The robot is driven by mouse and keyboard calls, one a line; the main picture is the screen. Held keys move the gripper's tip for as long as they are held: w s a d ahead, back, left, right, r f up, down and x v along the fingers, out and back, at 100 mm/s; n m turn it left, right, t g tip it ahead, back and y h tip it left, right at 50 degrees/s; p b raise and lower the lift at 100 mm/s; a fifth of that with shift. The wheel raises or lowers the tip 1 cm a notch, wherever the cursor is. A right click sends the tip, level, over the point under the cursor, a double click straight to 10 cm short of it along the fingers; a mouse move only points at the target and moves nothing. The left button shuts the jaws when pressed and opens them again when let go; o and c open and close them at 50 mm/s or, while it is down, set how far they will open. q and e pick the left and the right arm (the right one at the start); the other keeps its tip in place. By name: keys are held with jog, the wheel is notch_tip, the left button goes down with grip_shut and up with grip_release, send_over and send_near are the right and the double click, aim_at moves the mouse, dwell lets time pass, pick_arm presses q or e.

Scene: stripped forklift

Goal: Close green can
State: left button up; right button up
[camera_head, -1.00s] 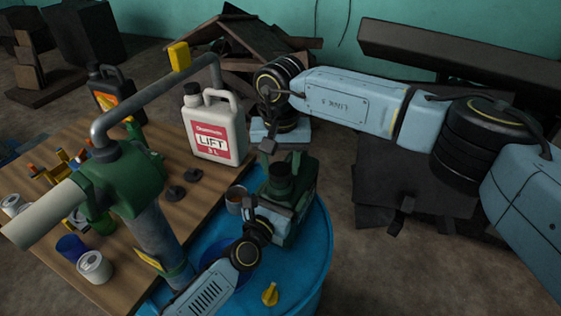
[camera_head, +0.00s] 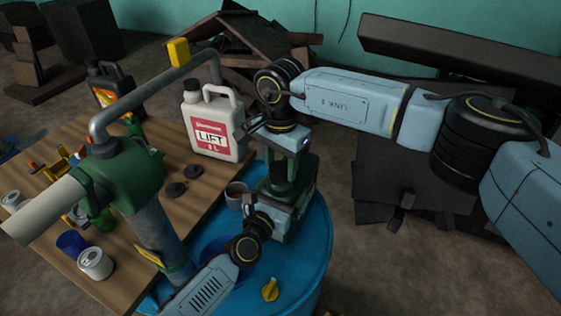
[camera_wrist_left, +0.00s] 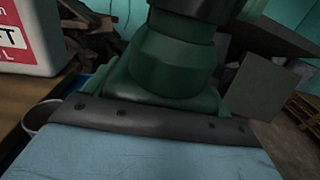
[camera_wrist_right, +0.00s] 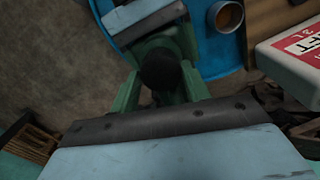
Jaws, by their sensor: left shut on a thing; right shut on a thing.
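The green can (camera_head: 293,190) stands upright on the blue barrel. Its wide green neck (camera_wrist_left: 175,60) fills the middle of the left wrist view. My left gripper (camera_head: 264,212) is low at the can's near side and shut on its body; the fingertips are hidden. My right gripper (camera_head: 284,140) is directly above the neck, shut on the dark round cap (camera_wrist_right: 160,70). In the right wrist view the cap lies over the can's top. I cannot tell whether the cap is seated on the neck.
The blue barrel (camera_head: 312,250) carries a yellow plug (camera_head: 270,290) and a small metal cup (camera_head: 236,195). A white LIFT jug (camera_head: 213,125) stands close left on the wooden table (camera_head: 185,215). A green hand pump (camera_head: 125,170) rises in front.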

jog(key=m, duration=0.3)
jog(key=shift+m, duration=0.4)
jog(key=m, duration=1.1)
jog(key=shift+a, duration=0.1)
jog(key=m, duration=0.3)
jog(key=shift+m, duration=0.3)
jog(key=m, duration=0.5)
jog(key=shift+m, duration=0.3)
jog(key=m, duration=0.3)
jog(key=shift+a+m, duration=0.1)
jog(key=shift+m, duration=0.2)
jog(key=m, duration=0.3)
jog(key=shift+m, duration=0.3)
jog(key=m, duration=0.3)
jog(key=shift+m, duration=0.4)
jog(key=o, duration=1)
